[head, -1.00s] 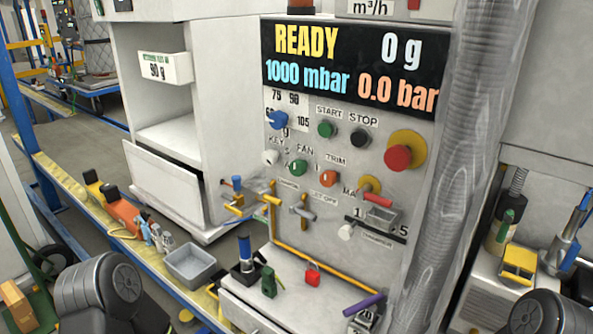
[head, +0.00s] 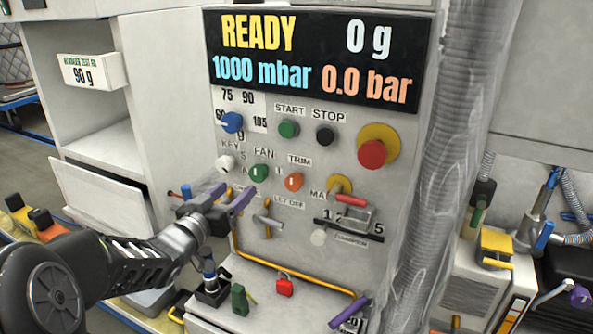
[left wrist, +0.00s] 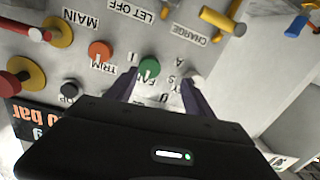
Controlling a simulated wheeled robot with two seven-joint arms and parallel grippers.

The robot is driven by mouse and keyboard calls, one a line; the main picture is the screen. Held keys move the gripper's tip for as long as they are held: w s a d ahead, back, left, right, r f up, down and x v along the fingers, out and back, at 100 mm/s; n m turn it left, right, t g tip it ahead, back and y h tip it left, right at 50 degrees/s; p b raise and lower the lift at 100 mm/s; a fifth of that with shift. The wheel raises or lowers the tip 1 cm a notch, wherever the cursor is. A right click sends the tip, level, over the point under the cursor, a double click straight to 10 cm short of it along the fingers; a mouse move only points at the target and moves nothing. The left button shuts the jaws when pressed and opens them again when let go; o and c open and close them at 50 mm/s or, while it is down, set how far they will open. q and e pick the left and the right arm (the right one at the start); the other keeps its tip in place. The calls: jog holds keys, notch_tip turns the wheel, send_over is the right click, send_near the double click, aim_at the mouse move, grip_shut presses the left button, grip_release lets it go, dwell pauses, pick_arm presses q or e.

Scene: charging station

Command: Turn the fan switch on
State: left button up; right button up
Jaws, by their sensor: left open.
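The fan switch (head: 258,173) is a green round knob with a pale pointer line, under the FAN label on the white control panel (head: 330,135). My left gripper (head: 228,192) is open, with its purple fingers just left of and below the knob in the head view. In the left wrist view the green fan switch (left wrist: 149,69) shows between the two spread fingers of my left gripper (left wrist: 158,80), near their tips. I cannot tell whether a finger touches it. Nothing is held. My right gripper is not in view.
Close by are the white key knob (head: 226,163), orange trim knob (head: 294,182), blue dial (head: 232,122) and red emergency button (head: 372,153). A yellow pipe (head: 270,262) runs below. A clear ribbed hose (head: 455,130) hangs to the right of the panel.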

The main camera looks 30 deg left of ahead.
aim_at(256, 176)
pick_arm(q)
jog(key=shift+w+d+r+t+h, duration=0.15)
jog(key=shift+d+r+h, duration=0.1)
jog(key=shift+d, duration=0.15)
jog(key=shift+w+d+r+t+h, duration=0.1)
jog(key=shift+d+r+t+h, duration=0.05)
jog(key=shift+d+h, duration=0.15)
jog(key=w, duration=0.5)
jog(key=w+a+p, duration=0.1)
jog(key=w, duration=0.1)
jog(key=shift+w, duration=0.4)
jog(key=shift+d, duration=0.1)
jog(key=shift+c, duration=0.4)
grip_shut()
jog(key=shift+f, duration=0.1)
